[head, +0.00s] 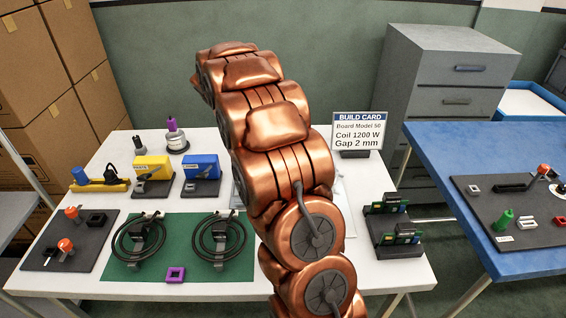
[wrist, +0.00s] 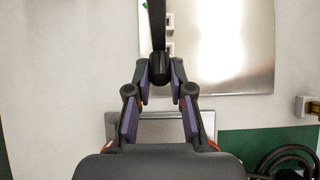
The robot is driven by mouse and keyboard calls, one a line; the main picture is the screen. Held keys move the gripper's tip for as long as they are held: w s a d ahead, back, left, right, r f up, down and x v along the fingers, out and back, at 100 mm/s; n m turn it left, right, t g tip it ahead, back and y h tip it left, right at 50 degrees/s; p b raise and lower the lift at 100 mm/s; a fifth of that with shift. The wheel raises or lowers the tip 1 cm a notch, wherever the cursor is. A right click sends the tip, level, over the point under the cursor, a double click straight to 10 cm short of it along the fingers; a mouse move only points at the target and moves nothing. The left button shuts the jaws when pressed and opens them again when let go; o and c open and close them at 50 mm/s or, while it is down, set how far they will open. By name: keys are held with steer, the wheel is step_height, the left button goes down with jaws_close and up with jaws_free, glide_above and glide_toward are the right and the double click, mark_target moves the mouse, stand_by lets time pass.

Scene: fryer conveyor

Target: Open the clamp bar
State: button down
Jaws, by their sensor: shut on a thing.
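In the wrist view my gripper (wrist: 160,86) is shut on the black end of the clamp bar (wrist: 158,28). The bar runs away from the fingers toward the top of the picture, and its rounded end sits between the purple-padded fingertips. A shiny metal plate (wrist: 228,62) lies beyond and to the right of the bar. Another grey metal piece (wrist: 165,128) lies below the fingers. In the head view my copper-coloured arm hides the gripper and the bar, and only pale edges of the fixture show around it.
The white table holds a green mat (head: 180,272) with two black coils, a yellow box (head: 152,167), a blue box (head: 201,167) and a purple square ring (head: 175,274). A rack with green boards (head: 397,232) stands right of my arm. A blue table (head: 470,150) is farther right.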

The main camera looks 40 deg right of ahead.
steer(key=g+h, duration=0.1)
steer(key=w+a+g+h, duration=0.1)
steer(key=shift+w+a+f+h, duration=0.15)
steer(key=shift+w+a+h, duration=0.05)
steer(key=shift+h, duration=0.1)
steer(key=shift+w+a+f+g+h, duration=0.25)
steer(key=shift+w+a+g+h, duration=0.15)
steer(key=shift+g+h, duration=0.35)
steer(key=shift+a, duration=0.1)
steer(key=c, duration=1)
jaws_free()
steer(key=v, duration=0.7)
steer(key=shift+w+a, duration=0.15)
steer(key=shift+w, duration=0.05)
